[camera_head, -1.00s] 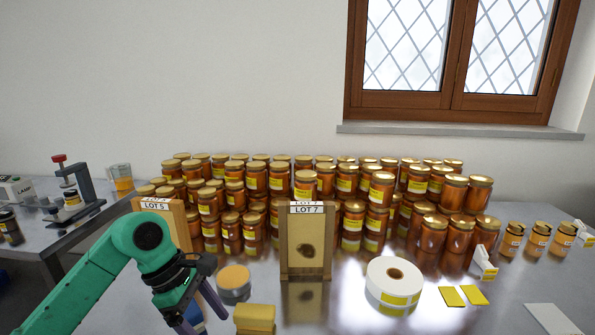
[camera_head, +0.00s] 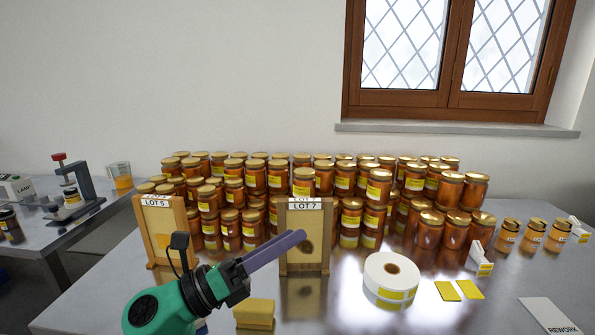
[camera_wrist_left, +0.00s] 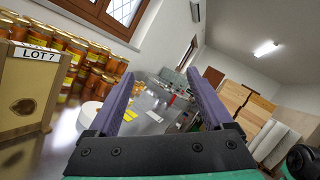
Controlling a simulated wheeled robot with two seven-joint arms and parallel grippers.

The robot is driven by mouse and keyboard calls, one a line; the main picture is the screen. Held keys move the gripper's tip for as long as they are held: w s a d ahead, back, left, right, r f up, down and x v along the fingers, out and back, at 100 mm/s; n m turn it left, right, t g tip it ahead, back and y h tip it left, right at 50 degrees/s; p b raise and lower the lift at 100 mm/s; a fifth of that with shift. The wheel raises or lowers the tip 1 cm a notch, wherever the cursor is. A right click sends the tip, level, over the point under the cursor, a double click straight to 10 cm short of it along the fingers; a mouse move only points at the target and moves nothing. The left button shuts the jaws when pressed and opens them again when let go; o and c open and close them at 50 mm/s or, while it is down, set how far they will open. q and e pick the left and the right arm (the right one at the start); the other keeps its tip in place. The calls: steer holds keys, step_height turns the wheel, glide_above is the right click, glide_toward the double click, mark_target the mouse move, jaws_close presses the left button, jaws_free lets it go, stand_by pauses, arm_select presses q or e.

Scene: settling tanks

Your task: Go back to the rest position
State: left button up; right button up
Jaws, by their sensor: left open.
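My left gripper (camera_head: 301,238) is in the lower middle of the head view, its purple fingers pointing right and slightly up. The fingers overlap the lower part of the LOT 7 board (camera_head: 305,256) in the picture; I cannot tell how far apart they are in depth. In the left wrist view the two fingers of my left gripper (camera_wrist_left: 160,82) stand wide apart with nothing held between them. The LOT 7 board also shows at the left of that view (camera_wrist_left: 22,92). My right gripper is in neither view.
Stacked honey jars (camera_head: 255,180) fill the back of the metal table. The LOT 5 board (camera_head: 160,232) stands left of my gripper, a yellow block (camera_head: 254,313) below it. A label roll (camera_head: 391,275), yellow cards (camera_head: 447,291) and a white REWORK sheet (camera_head: 548,314) lie right.

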arm_select(q)
steer(key=w+a+f+n+t+y, duration=0.25)
steer(key=a+n+t+y, duration=0.3)
steer(key=n, duration=0.45)
steer(key=w+a+f+n+t+y, duration=0.1)
steer(key=w+a+n+t+y, duration=0.2)
steer(key=a+n+t+y, duration=0.5)
steer(key=s+a+f+n+g+y, duration=0.1)
steer(key=a+f+n+g+y, duration=0.25)
steer(key=f+n, duration=0.3)
steer(key=s+a+f+n+g+y, duration=0.1)
steer(key=a+f+n+g+y, duration=0.2)
steer(key=f+n, duration=0.35)
steer(key=s+f+n+g+h, duration=0.1)
steer(key=s+f+n+g, duration=0.7)
steer(key=s+f+g, duration=0.95)
steer(key=s+f+t, duration=0.1)
steer(key=s+f, duration=0.2)
steer(key=f, duration=1.1)
steer(key=s+f+t, duration=0.2)
steer(key=s+f, duration=0.1)
steer(key=f, duration=1.1)
steer(key=s+a+f+g, duration=0.1)
steer(key=s+a+f, duration=0.2)
steer(key=s+f, duration=0.9)
steer(key=s, duration=0.3)
steer(key=shift+s+a, duration=0.2)
steer(key=shift+a, duration=0.15)
